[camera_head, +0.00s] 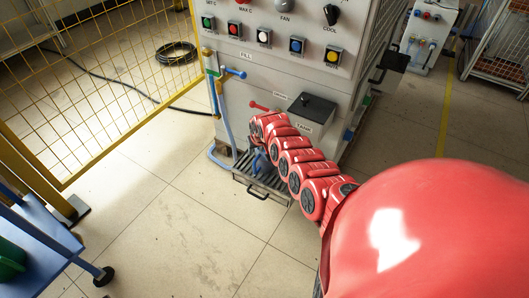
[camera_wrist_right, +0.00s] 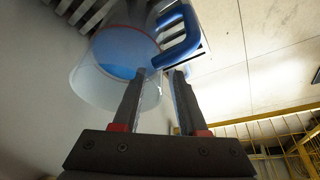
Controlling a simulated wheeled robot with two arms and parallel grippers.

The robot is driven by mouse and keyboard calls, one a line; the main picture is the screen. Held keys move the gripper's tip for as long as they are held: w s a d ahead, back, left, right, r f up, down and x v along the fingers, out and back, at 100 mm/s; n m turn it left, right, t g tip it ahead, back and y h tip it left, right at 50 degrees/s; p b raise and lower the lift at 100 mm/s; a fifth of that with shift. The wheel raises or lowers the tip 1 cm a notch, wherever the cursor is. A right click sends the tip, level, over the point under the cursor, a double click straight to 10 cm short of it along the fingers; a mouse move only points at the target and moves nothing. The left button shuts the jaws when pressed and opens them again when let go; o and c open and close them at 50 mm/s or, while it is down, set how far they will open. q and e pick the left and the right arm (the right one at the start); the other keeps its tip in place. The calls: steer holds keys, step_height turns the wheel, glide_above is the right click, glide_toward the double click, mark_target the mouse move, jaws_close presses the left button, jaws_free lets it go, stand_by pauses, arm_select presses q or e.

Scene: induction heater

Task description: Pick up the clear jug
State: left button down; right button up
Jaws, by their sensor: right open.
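The clear jug (camera_wrist_right: 113,65) fills the upper left of the right wrist view. It looks transparent, with blue inside and a blue handle (camera_wrist_right: 178,35) on its right side. My right gripper (camera_wrist_right: 162,73) is open. Its fingertips are close to the jug, just short of the handle, with one finger overlapping the jug's wall in the picture. I cannot tell whether they touch. In the head view my red right arm reaches down to the grated tray (camera_head: 262,186) at the machine's foot. A small blue part of the jug (camera_head: 259,161) shows there, mostly hidden by the arm. My left gripper is out of sight.
The grey machine (camera_head: 270,75) with several coloured buttons rises right behind the tray. A blue pipe (camera_head: 217,155) stands left of it. A yellow mesh fence (camera_head: 110,70) and a blue cart (camera_head: 40,245) are at left. The tiled floor in front is clear.

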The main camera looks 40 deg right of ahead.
steer(key=shift+w+d+f, duration=0.1)
steer(key=shift+f, duration=0.1)
steer(key=shift+c, duration=0.2)
jaws_close()
stand_by(1.2)
